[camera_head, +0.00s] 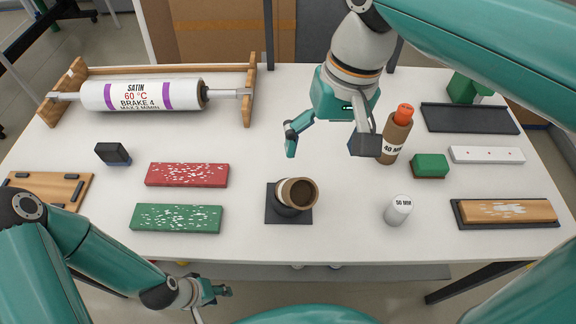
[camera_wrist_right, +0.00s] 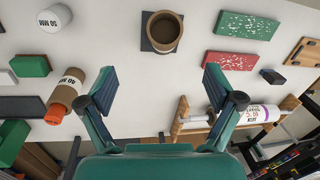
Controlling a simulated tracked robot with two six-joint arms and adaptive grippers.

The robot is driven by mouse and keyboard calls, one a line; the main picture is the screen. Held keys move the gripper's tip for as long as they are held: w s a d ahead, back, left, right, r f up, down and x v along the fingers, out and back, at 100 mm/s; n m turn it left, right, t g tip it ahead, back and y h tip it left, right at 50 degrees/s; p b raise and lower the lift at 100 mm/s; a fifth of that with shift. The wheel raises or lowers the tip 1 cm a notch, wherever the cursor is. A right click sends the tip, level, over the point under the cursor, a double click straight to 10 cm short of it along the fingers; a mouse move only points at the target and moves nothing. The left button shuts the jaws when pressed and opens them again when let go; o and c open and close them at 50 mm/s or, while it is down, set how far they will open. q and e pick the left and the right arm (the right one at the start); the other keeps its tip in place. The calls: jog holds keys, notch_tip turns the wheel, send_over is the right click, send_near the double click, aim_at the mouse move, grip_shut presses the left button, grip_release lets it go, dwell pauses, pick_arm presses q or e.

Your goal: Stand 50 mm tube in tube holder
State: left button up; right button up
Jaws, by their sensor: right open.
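The 50 mm tube (camera_head: 398,210), white and marked 50 MM, stands on the table right of centre; it also shows at the upper left of the right wrist view (camera_wrist_right: 55,18). My right gripper (camera_head: 328,142) is open and empty above the table, behind the cup. My left gripper (camera_head: 205,292) is low at the front left, off the table edge; its jaws are unclear.
A brown 40 MM tube with orange cap (camera_head: 395,138) stands close right of my right gripper. A green block (camera_head: 430,165) is beside it. Red (camera_head: 187,174) and green (camera_head: 177,218) speckled blocks lie left. A white roller (camera_head: 142,95) sits on a wooden stand at the back left.

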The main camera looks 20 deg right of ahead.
send_over(298, 195)
jog(key=d, duration=0.2)
jog(key=f, duration=0.5)
jog(key=f+b, duration=0.1)
jog(key=f, duration=0.4)
jog(key=shift+a+f, duration=0.2)
jog(key=shift+f, duration=0.05)
jog(key=shift+a+f+p, duration=0.1)
jog(key=shift+a+f, duration=0.15)
jog(key=shift+f, duration=0.75)
jog(key=shift+a+f+p, duration=0.1)
jog(key=shift+a+f, duration=0.2)
jog(key=shift+f, duration=0.75)
jog(key=shift+a+f+p, duration=0.1)
jog(key=shift+a+f, duration=0.15)
jog(key=shift+f, duration=0.75)
jog(key=c, duration=1.3)
jog(key=shift+r, duration=0.2)
